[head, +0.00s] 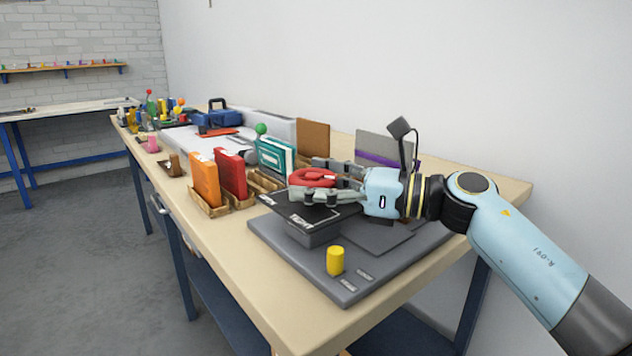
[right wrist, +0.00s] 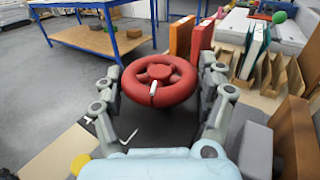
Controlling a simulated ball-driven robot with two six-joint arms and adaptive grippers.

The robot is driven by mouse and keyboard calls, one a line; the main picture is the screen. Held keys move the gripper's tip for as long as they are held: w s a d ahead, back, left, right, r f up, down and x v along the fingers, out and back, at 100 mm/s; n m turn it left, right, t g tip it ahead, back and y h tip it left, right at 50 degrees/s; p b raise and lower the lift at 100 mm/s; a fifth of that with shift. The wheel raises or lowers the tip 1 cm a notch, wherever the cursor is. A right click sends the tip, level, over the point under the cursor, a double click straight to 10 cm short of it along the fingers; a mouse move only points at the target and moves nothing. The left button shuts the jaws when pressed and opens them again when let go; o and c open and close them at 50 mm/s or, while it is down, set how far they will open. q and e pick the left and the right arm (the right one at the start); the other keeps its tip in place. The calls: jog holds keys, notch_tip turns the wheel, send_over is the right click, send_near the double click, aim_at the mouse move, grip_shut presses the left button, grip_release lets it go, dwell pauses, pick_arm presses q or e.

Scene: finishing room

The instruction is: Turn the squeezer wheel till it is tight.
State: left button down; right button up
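The red squeezer wheel (head: 312,177) sits on top of a dark grey squeezer (head: 314,234) on the bench. In the right wrist view the wheel (right wrist: 160,82) lies flat, with a white mark on its near rim. My right gripper (head: 325,180) reaches in from the right at wheel height. Its two fingers (right wrist: 160,92) stand spread on opposite sides of the rim, very close to it. I cannot tell whether they press on it. My left gripper is not in view.
A grey base board (head: 345,285) carries the squeezer and a yellow cylinder (head: 335,261) at its front. Orange (head: 205,180) and red (head: 231,172) panels stand in wooden racks to the left. A brown panel (head: 313,138) stands behind. The bench's front corner is clear.

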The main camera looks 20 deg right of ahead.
jog(key=c, duration=0.6)
jog(key=m+t+h+p, duration=0.1)
jog(key=p, duration=0.1)
jog(key=m+t+h+p, duration=0.3)
jog(key=h+p, duration=0.1)
jog(key=shift+a+r, duration=0.15)
jog(key=shift+r, duration=0.15)
jog(key=shift+f+m+t+h, duration=0.25)
jog(key=shift+m+t+h, duration=0.15)
jog(key=o, duration=1.1)
jog(key=shift+s, duration=0.1)
jog(key=shift+s, duration=0.1)
jog(key=v, duration=1.2)
jog(key=shift+f, duration=0.1)
